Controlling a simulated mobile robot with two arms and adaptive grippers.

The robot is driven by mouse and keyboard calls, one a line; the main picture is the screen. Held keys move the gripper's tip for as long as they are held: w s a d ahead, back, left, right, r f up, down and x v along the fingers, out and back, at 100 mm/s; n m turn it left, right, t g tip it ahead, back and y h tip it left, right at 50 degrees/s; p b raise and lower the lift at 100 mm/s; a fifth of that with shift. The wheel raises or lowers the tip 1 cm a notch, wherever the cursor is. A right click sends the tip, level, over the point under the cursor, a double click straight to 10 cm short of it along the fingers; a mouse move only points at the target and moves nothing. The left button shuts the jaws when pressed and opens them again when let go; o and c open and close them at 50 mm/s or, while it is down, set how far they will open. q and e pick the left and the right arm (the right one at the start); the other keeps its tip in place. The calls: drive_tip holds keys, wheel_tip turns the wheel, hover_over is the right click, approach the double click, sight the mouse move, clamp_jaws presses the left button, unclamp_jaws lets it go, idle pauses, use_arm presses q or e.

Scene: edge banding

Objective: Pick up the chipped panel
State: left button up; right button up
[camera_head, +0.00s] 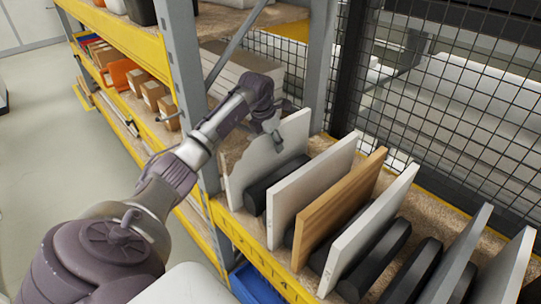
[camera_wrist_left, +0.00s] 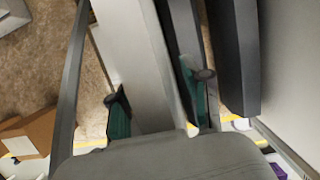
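The chipped panel (camera_head: 262,160) is the leftmost upright white board in the shelf rack, with a jagged break along its upper edge. My left gripper (camera_head: 273,125) is at this broken top edge and hides part of it. In the left wrist view the pale panel (camera_wrist_left: 140,60) runs between the two green-padded fingers of my left gripper (camera_wrist_left: 157,105). The fingers are spread on either side of it; contact is hard to tell. The panel stands in its slot beside a dark padded divider (camera_head: 274,180). My right gripper is not in view.
To the right stand a white panel (camera_head: 312,190), a wooden panel (camera_head: 340,207), another white panel (camera_head: 368,230) and grey boards, with dark dividers between them. A wire mesh (camera_head: 450,120) closes the back. A grey shelf post (camera_head: 188,90) is close to my left arm.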

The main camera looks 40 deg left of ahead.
use_arm(q)
clamp_jaws()
drive_tip(key=shift+w+r, duration=0.1)
drive_tip(key=shift+w, duration=0.05)
wheel_tip(320, 180, up, 10)
drive_tip(key=shift+b, duration=0.95)
